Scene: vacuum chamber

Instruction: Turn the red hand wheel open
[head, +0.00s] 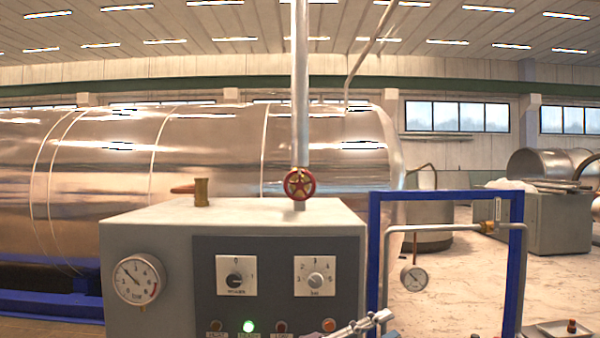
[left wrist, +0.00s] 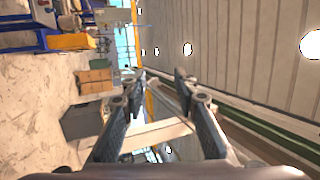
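The red hand wheel (head: 299,184) faces me at the foot of a vertical metal pipe (head: 300,85), just above the top of the grey control box (head: 150,230). Nothing touches it. The wheel is not seen in that view. My right gripper is in neither view.
The box front has a pressure gauge (head: 137,280), two knobs and a lit green lamp (head: 249,326). A brass fitting (head: 201,192) stands on its top. A blue frame (head: 374,250) with piping stands right of it. A large shiny tank (head: 210,150) lies behind.

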